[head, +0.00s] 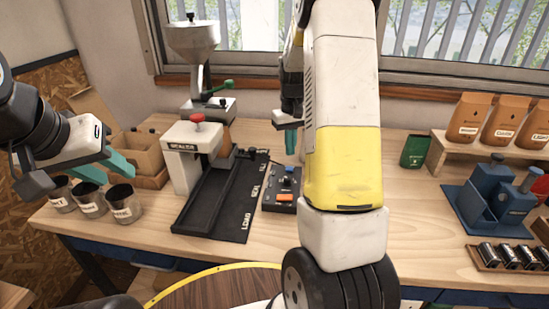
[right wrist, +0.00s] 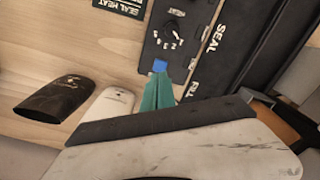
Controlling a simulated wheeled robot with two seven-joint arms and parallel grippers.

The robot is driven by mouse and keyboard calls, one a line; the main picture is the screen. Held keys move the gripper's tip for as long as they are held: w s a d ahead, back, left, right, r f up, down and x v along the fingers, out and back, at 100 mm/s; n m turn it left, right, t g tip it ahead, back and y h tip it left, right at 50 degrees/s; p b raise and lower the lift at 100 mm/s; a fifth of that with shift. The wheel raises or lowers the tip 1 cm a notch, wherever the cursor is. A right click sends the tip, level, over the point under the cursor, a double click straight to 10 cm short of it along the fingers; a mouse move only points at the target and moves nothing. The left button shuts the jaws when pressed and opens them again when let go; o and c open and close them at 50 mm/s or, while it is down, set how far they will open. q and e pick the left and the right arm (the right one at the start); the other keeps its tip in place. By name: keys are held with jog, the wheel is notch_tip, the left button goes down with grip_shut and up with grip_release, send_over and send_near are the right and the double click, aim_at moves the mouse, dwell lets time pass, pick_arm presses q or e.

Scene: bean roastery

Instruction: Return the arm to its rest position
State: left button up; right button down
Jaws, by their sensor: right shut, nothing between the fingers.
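My right arm (head: 344,110) rises large through the middle of the head view, white with a yellow band, and hides part of the bench and window. My right gripper (head: 291,141) shows beyond it, teal fingertips pointing down above the bench near the control box (head: 283,187). In the right wrist view its teal fingers (right wrist: 165,92) are together and empty, seen over the control box (right wrist: 178,30). My left gripper (head: 104,168) is at the left of the head view, its two teal fingers apart, over the metal cups (head: 91,202).
The sealer (head: 193,160) and its black tray (head: 225,200) stand left of the control box. A hopper grinder (head: 197,50) is behind. To the right are a green pouch (head: 414,150), a blue fixture (head: 490,200) and shelved brown bags (head: 503,120). A round wooden top (head: 215,290) is in front.

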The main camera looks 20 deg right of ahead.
dwell(0.4)
jog(key=s+a+r+t+y, duration=0.1)
jog(key=s+a+r+t, duration=0.1)
jog(key=s+a+r, duration=0.35)
jog(key=s+a+r+t+y, duration=0.1)
jog(key=s+a+r, duration=0.2)
jog(key=s+r, duration=0.5)
jog(key=s+a+r+t, duration=0.1)
jog(key=s+a+r, duration=0.1)
jog(key=s, duration=0.3)
jog(key=s+a+r+t, duration=0.2)
jog(key=s+a, duration=0.1)
jog(key=s, duration=0.3)
jog(key=shift+s+r, duration=0.2)
jog(key=shift+r, duration=0.1)
